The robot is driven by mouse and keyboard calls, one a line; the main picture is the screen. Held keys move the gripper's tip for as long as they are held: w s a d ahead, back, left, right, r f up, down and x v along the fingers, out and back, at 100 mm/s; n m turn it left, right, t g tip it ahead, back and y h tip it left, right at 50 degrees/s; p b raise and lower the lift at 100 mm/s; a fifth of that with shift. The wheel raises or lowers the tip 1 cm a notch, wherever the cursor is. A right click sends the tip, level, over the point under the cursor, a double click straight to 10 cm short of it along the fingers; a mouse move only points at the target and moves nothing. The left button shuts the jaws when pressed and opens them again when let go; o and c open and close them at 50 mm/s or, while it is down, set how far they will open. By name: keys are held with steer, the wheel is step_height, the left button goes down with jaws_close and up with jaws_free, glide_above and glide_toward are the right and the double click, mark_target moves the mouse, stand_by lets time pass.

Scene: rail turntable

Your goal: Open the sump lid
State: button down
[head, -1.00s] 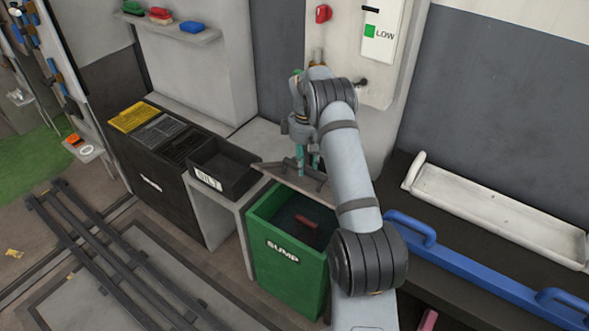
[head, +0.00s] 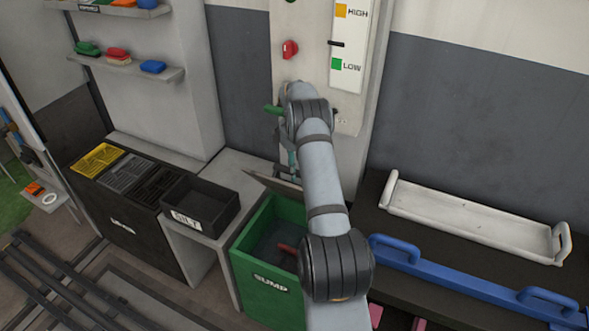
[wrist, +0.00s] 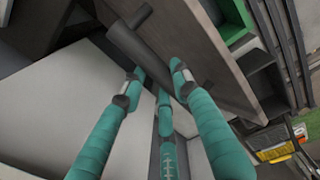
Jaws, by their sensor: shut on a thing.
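The green sump bin (head: 270,285) stands in the lower middle of the head view with its top open, and a reddish bar (head: 288,248) shows inside. Its grey-brown lid (head: 272,182) is raised and tilted at the back of the bin, partly hidden by my arm. In the wrist view the lid (wrist: 205,55) fills the upper middle, with a dark bar handle (wrist: 143,52) on it. My gripper (wrist: 156,75) has teal fingers and is shut on this handle; the exact contact is partly hidden. In the head view the gripper (head: 291,160) is mostly behind my arm.
A black labelled tray (head: 198,208) stands left of the bin, on a pale bench. A dark bench at right holds a white trough (head: 470,222) and a long blue handled bar (head: 465,283). A wall panel with a gauge (head: 347,45) rises behind my arm.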

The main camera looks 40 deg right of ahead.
steer(key=shift+s+d+f, duration=0.3)
steer(key=shift+d+f, duration=0.05)
steer(key=shift+d, duration=0.2)
steer(key=c, duration=1.7)
jaws_free()
steer(key=shift+o, duration=1.2)
steer(key=shift+w+d+f, duration=0.25)
steer(key=shift+w, duration=0.05)
steer(key=shift+o, duration=0.8)
steer(key=shift+w+a+r, duration=0.1)
steer(key=shift+a+r, duration=0.1)
steer(key=shift+a, duration=0.15)
steer(key=shift+r, duration=0.1)
step_height(320, 180, up, 12)
steer(key=shift+s+a, duration=0.2)
steer(key=shift+a, duration=0.1)
steer(key=shift+c, duration=0.3)
